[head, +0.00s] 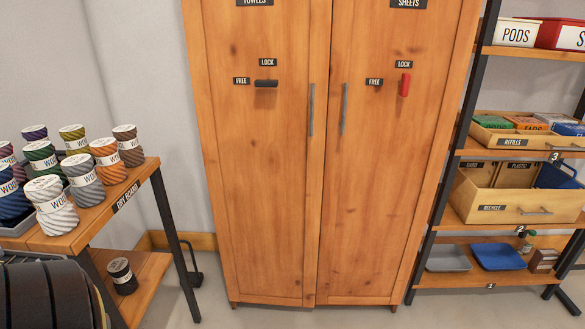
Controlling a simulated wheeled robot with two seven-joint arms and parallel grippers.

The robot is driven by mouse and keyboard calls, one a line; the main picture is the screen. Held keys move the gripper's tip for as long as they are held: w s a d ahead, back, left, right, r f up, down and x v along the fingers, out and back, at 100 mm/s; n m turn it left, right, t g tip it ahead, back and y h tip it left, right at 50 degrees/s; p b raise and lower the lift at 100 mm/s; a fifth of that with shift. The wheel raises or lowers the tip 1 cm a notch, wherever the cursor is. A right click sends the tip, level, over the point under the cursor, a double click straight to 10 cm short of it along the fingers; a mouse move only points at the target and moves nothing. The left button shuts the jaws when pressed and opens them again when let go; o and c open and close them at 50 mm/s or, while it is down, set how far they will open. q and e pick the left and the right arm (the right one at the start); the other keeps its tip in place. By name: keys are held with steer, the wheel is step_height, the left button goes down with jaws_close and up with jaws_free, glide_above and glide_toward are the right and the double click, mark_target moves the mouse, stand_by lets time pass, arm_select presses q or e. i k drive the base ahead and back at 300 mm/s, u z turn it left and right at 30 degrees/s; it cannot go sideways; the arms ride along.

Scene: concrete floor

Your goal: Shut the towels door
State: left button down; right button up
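The towels door (255,170) is the left wooden door of a tall cabinet, with its label cut by the top edge of the head view. It looks closed or very nearly so. Its lower right corner seems slightly forward of the other door, but I cannot tell for sure. Its grey bar handle (311,110) is upright near the middle seam. Its black latch (266,83) lies horizontal, pointing to the FREE label (241,81), below the LOCK label (268,62). Neither of my grippers is in view.
The sheets door (385,190) is shut, with its red latch (405,85) upright under LOCK. At left, a wooden stand (135,185) holds several wool rolls (85,178). At right, a shelf rack (462,218) holds bins and trays. Some floor shows before the cabinet.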

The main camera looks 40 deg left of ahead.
mark_target(262, 148)
steer(key=u, duration=1.75)
steer(key=i, duration=1.25)
steer(key=z, duration=1.3)
